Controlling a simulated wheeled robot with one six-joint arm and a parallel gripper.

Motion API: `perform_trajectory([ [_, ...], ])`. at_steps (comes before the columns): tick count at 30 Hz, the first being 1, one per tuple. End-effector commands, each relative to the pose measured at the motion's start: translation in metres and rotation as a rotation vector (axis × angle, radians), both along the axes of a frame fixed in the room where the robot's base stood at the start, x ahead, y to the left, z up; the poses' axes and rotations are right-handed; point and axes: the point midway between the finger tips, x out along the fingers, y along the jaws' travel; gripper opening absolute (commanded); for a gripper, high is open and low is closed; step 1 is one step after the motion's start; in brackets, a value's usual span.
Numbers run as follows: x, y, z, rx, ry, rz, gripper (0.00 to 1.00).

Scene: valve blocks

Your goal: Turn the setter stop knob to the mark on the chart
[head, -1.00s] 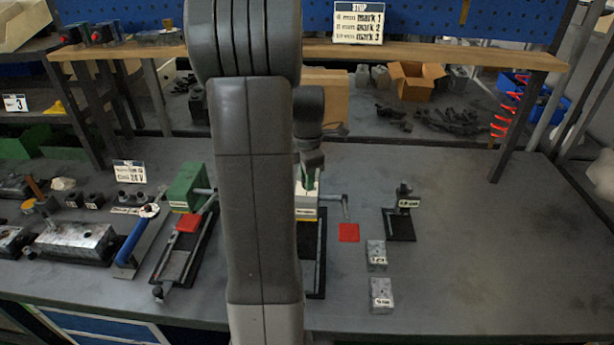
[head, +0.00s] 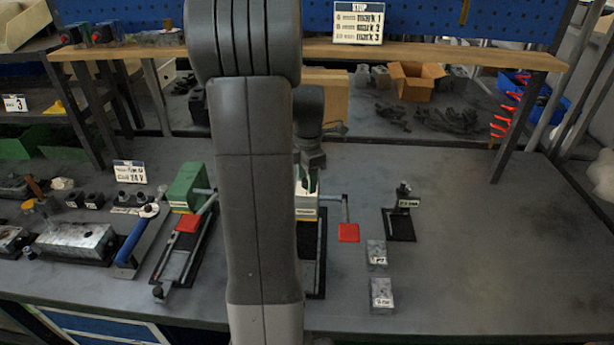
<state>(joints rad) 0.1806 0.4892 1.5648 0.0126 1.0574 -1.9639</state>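The STOP chart (head: 358,22) hangs at the top on the blue board, listing mark 1, mark 2 and mark 3 against small values that I cannot read surely. A device with a pale labelled block (head: 306,213), a dark base and a lever with a red pad (head: 348,232) stands mid-bench, partly hidden by my arm. A similar device with a green block (head: 187,188) and red pad stands to the left. I cannot tell which part is the stop knob. My gripper (head: 307,182) is over the middle device, its fingers mostly hidden; contact is unclear.
A small dark stand (head: 402,212) with a label and two labelled metal blocks (head: 376,253) (head: 381,293) are right of the middle device. A blue-handled tool (head: 133,245) and a metal box (head: 75,243) lie at left. The bench at right is clear.

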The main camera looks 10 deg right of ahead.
Motion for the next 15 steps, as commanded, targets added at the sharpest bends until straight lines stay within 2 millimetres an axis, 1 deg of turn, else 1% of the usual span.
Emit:
perform_trajectory([
  [5,0.0,0.0,0.002,0.0,0.0,-0.001,0.49],
  [8,0.0,0.0,0.011,0.0,-0.001,-0.001,0.49],
  [11,0.0,0.0,0.028,-0.001,-0.004,-0.001,0.49],
  [15,-0.001,-0.001,0.061,-0.001,-0.005,-0.001,0.49],
])
